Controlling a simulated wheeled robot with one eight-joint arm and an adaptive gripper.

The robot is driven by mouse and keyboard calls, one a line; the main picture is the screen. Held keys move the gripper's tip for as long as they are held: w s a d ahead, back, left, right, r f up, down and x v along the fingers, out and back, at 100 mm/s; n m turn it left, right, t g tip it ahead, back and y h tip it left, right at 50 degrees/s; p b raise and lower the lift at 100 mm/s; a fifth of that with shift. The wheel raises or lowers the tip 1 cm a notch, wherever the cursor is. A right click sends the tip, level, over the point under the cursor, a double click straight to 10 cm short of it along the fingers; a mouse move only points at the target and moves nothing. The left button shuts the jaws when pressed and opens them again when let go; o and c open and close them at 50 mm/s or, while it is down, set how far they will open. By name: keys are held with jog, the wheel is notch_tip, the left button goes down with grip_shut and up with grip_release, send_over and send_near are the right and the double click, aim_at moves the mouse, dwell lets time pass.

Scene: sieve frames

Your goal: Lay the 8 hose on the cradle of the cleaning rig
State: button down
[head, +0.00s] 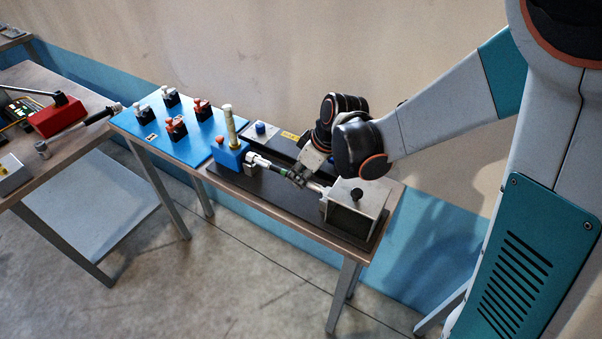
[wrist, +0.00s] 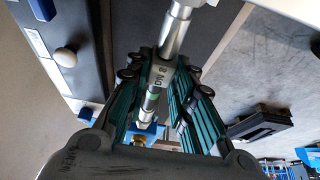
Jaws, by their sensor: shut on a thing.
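In the wrist view the hose (wrist: 160,76) carries a "DN 8" mark and sits between the two green-ribbed fingers (wrist: 160,98). The hose lies along the cleaning rig's dark base plate (head: 270,197), between a blue block (head: 229,158) and a grey metal block (head: 354,200) with a black knob. I cannot tell whether the hose touches the cradle, which the gripper and hose partly hide.
A blue mat (head: 150,121) left of the rig holds several small dark blocks with coloured fittings. A black panel (head: 277,143) with a blue knob stands behind the rig. Another table (head: 60,145) at left holds a red box (head: 57,117) and a dark-handled tool.

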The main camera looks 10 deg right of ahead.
jog(key=shift+f, duration=0.25)
jog(key=c, duration=1.3)
grip_release()
jog(key=v, duration=1.2)
jog(key=shift+s, duration=0.2)
jog(key=s+d+r+m+t+h, duration=0.1)
jog(key=s+d+r+m+t, duration=0.1)
jog(key=s+d+m, duration=0.2)
jog(key=s+d+r+m+t+h, duration=0.2)
jog(key=s+d+m, duration=0.3)
jog(key=s, duration=0.6)
jog(key=shift+d+m+h, duration=0.3)
jog(key=shift+m, duration=0.4)
